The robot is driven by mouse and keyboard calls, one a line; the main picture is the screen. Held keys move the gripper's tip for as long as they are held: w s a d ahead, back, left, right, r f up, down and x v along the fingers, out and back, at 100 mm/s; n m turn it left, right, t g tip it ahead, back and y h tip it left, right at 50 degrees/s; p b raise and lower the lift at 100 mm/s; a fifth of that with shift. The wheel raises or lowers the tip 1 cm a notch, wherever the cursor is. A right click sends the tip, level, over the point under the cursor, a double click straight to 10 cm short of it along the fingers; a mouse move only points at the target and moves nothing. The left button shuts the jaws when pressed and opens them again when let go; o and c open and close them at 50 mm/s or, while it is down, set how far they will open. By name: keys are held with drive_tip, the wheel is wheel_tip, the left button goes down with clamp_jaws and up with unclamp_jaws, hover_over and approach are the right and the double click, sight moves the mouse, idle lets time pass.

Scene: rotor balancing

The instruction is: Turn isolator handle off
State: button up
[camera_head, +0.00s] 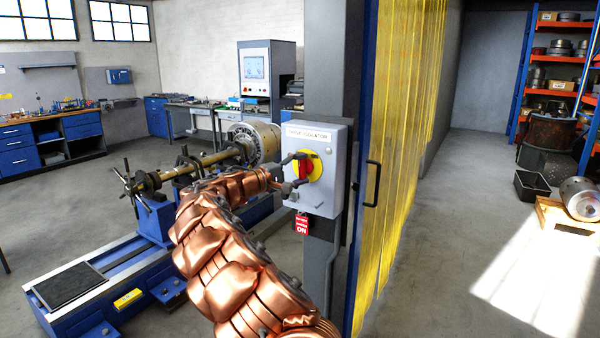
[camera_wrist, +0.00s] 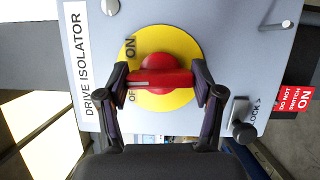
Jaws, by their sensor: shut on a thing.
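The drive isolator is a grey box (camera_head: 327,198) on a dark post, and it fills much of the wrist view (camera_wrist: 225,38). Its red handle (camera_wrist: 160,78) sits on a yellow disc (camera_wrist: 187,45). The handle also shows in the head view (camera_head: 316,167). My gripper (camera_wrist: 160,86) is shut on the handle, with one dark finger at each end of its bar. The bar lies level in the wrist view, and a thin white line runs along its left half. "ON" stands above that end; "OFF" is just below it, partly hidden by the bar and finger.
A red "DO NOT SWITCH ON" tag (camera_head: 302,225) hangs under the box. A lock fitting (camera_wrist: 240,112) is close to the right finger. Yellow strip curtains (camera_head: 400,120) stand right of the post. The balancing machine (camera_head: 115,265) is behind my arm.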

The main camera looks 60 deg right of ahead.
drive_tip(key=n+h, duration=0.1)
drive_tip(key=n, duration=0.3)
drive_tip(key=shift+f+n+h, duration=0.1)
drive_tip(key=shift+n+h, duration=0.2)
drive_tip(key=shift+h, duration=0.1)
drive_tip(key=shift+n+t+h+b, duration=0.35)
drive_tip(key=shift+n+t+h, duration=0.3)
drive_tip(key=shift+n, duration=1.65)
drive_tip(key=o, duration=1.1)
drive_tip(key=shift+o, duration=0.2)
drive_tip(key=v, duration=1.2)
drive_tip(key=shift+f, duration=0.15)
